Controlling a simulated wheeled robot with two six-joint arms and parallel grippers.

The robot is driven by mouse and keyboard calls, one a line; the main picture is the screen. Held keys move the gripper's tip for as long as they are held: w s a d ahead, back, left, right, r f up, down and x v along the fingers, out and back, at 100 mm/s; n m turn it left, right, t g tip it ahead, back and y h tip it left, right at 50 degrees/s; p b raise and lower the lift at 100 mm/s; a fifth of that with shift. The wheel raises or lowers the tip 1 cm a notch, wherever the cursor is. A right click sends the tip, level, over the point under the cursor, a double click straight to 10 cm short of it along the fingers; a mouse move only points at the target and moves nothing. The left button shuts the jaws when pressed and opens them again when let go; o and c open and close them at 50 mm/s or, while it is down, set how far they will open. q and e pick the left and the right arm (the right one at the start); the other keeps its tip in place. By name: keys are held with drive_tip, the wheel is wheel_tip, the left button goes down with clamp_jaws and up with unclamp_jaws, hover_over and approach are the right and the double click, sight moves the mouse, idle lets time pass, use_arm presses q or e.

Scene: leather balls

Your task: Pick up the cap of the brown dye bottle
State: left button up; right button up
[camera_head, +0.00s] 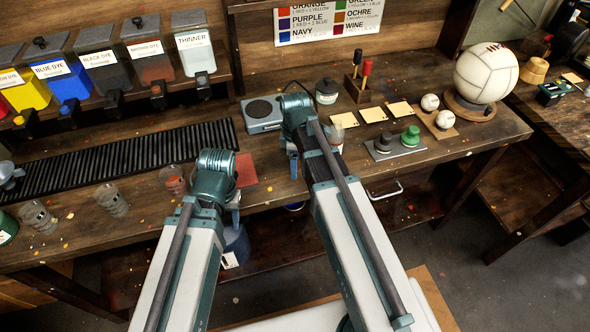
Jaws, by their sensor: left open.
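A clear tank with brown residue (153,68) stands on the raised rack at the back left, and its small label seems to read brown dye. A dark lid with a round knob (139,24) sits on top of it. My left gripper (235,204) is open at the front edge of the bench, below and to the right of that tank and well apart from it. Its fingers are mostly hidden by the wrist. My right gripper (292,163) hangs over the bench beside the grey scale, with its fingertips largely hidden by its arm.
Other labelled tanks, including blue dye (68,83) and thinner (195,52), flank the brown one. A black ribbed mat (110,150) lies in front. Glass cups (112,200) stand along the front edge. A grey scale (262,114) and small jar (326,92) stand mid-bench.

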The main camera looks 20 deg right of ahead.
drive_tip(key=shift+r, duration=0.1)
drive_tip(key=shift+c, duration=0.4)
clamp_jaws()
drive_tip(key=shift+r, duration=0.1)
